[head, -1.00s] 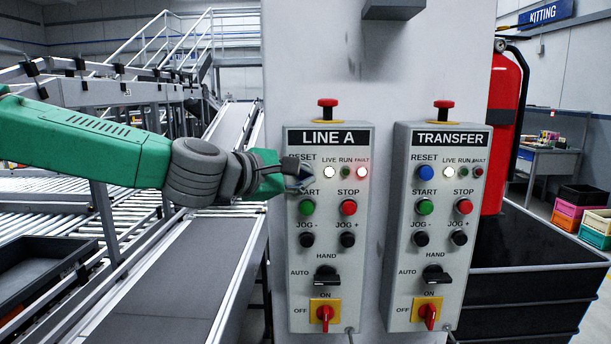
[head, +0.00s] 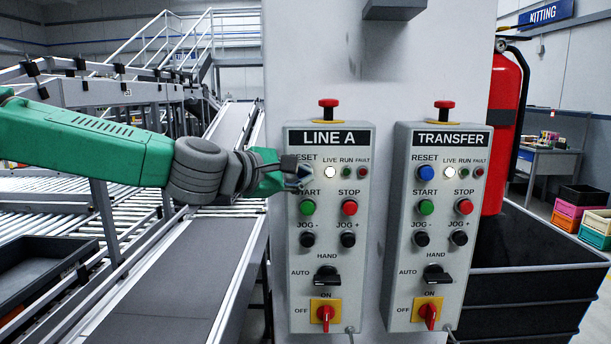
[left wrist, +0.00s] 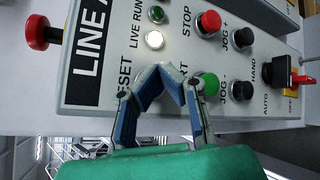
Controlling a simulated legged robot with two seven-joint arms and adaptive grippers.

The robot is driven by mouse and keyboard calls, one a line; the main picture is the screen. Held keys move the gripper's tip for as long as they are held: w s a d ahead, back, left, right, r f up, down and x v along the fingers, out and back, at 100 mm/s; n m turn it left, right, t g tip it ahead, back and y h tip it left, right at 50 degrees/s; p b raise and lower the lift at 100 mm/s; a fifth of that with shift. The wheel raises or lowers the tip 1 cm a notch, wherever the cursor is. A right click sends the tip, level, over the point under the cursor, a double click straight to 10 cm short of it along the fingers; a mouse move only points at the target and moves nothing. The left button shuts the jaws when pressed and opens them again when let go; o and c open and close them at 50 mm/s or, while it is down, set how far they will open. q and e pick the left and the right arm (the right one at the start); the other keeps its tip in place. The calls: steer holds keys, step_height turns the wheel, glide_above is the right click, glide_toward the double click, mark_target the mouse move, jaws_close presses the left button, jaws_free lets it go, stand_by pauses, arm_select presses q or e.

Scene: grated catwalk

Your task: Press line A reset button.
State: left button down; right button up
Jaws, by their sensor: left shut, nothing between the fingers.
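The LINE A panel (head: 329,260) hangs on the grey column, and it fills the left wrist view (left wrist: 100,88). My left gripper (head: 304,176) is shut and empty, with its fingertips at the reset position below the RESET label. It also shows in the left wrist view (left wrist: 160,68), fingertips together against or just in front of the panel. The fingers hide the reset button. The LIVE lamp (head: 330,172) is lit white. The RUN lamp (head: 347,172) and the FAULT lamp (head: 363,172) look dark. My right gripper is not in view.
The similar TRANSFER panel (head: 436,285) is to the right, with a blue reset button (head: 425,173). Below the fingers is the green start button (head: 307,207), beside the red stop button (head: 349,207). Red mushroom buttons (head: 328,104) top the panels. A conveyor (head: 165,285) runs at left.

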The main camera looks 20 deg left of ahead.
arm_select(q)
steer(key=shift+w+a, duration=0.1)
steer(key=shift+a, duration=0.2)
steer(key=shift+s+d, duration=0.25)
steer(key=shift+s, duration=0.35)
steer(key=shift+s+d, duration=0.25)
steer(key=shift+s, duration=0.35)
steer(key=shift+s, duration=0.1)
steer(key=shift+s+d+b, duration=0.15)
steer(key=shift+s+d, duration=0.1)
steer(key=shift+s, duration=0.5)
steer(key=shift+s+d+b, duration=0.1)
steer(key=shift+s+d, duration=0.15)
steer(key=shift+s, duration=0.55)
steer(key=shift+s+d+b, duration=0.15)
steer(key=shift+s+d, duration=0.1)
steer(key=shift+s, duration=0.5)
